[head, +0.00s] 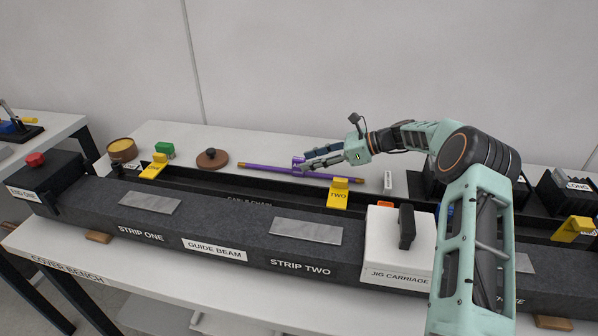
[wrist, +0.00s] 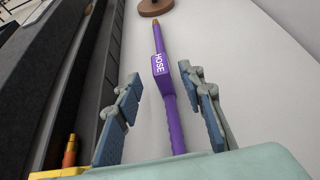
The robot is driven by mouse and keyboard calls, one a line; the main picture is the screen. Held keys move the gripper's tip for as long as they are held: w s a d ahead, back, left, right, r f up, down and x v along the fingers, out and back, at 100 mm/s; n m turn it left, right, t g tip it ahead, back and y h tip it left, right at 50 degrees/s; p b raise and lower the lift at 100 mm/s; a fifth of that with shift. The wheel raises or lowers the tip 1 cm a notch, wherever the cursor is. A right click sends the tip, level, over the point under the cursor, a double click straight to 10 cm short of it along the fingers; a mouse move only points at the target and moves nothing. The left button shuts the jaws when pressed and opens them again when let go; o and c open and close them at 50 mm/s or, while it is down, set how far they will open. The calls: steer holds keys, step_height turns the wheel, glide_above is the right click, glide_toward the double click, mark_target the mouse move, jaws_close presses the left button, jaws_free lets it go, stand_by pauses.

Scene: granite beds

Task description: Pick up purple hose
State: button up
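The purple hose (head: 270,169) is a long thin rod with brass-coloured ends, lying on the white bench behind the black beam. In the wrist view the hose (wrist: 171,108) runs up the picture, with a purple tag reading HOSE (wrist: 160,65) on it. My gripper (head: 302,163) is at the hose near its tag. In the wrist view my gripper (wrist: 158,90) is open, with one blue-padded finger on each side of the hose and gaps between. The hose's near end is hidden behind the gripper body in the wrist view.
A brown round disc with a knob (head: 212,158) lies beyond the hose's left end. Yellow clips marked TWO (head: 339,194) and another (head: 154,166) stand along the black channel in front. A green block (head: 165,149) and a white jig carriage (head: 385,250) are nearby.

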mark_target(305, 161)
steer(key=x, duration=0.4)
steer(key=shift+w+a+f, duration=0.15)
steer(key=shift+a, duration=0.1)
jaws_close()
